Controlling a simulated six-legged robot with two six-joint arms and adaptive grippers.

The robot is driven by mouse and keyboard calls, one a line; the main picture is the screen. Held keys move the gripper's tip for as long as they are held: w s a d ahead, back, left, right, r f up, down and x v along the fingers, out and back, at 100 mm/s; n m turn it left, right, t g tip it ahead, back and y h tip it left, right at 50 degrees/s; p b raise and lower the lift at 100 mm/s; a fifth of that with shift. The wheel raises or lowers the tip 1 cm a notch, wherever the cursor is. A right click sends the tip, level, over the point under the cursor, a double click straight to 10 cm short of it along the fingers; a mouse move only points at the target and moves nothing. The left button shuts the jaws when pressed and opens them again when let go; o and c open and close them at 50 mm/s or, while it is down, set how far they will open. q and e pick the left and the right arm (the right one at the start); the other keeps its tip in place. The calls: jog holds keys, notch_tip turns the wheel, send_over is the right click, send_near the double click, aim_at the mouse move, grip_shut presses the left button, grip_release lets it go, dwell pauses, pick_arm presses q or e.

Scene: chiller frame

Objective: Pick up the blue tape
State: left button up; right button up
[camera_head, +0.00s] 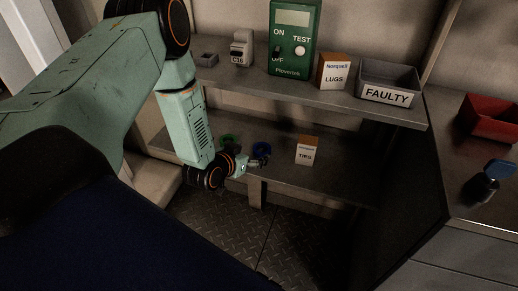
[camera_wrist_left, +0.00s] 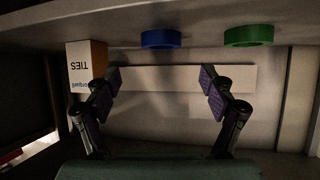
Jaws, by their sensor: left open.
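The blue tape (camera_head: 262,149) is a small roll on the lower shelf, between the green tape and the TIES box. In the left wrist view, which is upside down, the blue tape (camera_wrist_left: 161,39) shows at top centre, lined up with the gap between my fingers and beyond their tips. My left gripper (camera_head: 259,162) is at the front of the lower shelf, close to the blue tape. Its two fingers (camera_wrist_left: 160,88) are spread with nothing between them. My right gripper is in neither view.
The green tape (camera_head: 227,140) sits left of the blue one, and the TIES box (camera_head: 307,151) right of it. The upper shelf (camera_head: 340,95) overhangs, bearing a green tester (camera_head: 294,35), a LUGS box (camera_head: 333,71) and a FAULTY bin (camera_head: 388,94). A red bin (camera_head: 490,120) stands at right.

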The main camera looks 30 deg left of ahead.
aim_at(261, 150)
pick_arm(q)
jog(key=shift+w+d+f, duration=0.15)
jog(key=shift+w+f, duration=0.2)
jog(key=shift+w, duration=0.1)
jog(key=shift+w+a+f+b, duration=0.15)
jog(key=shift+w+f+b, duration=0.4)
jog(key=shift+w+a+f+b, duration=0.15)
jog(key=shift+w+f+b, duration=0.65)
jog(key=shift+w+b, duration=0.05)
jog(key=shift+w, duration=0.05)
jog(key=shift+w+f+b, duration=0.2)
jog(key=shift+w+b, duration=0.1)
jog(key=shift+w, duration=0.4)
jog(key=shift+w+f, duration=0.1)
jog(key=shift+w, duration=0.05)
jog(key=shift+c, duration=1.2)
jog(key=c, duration=0.9)
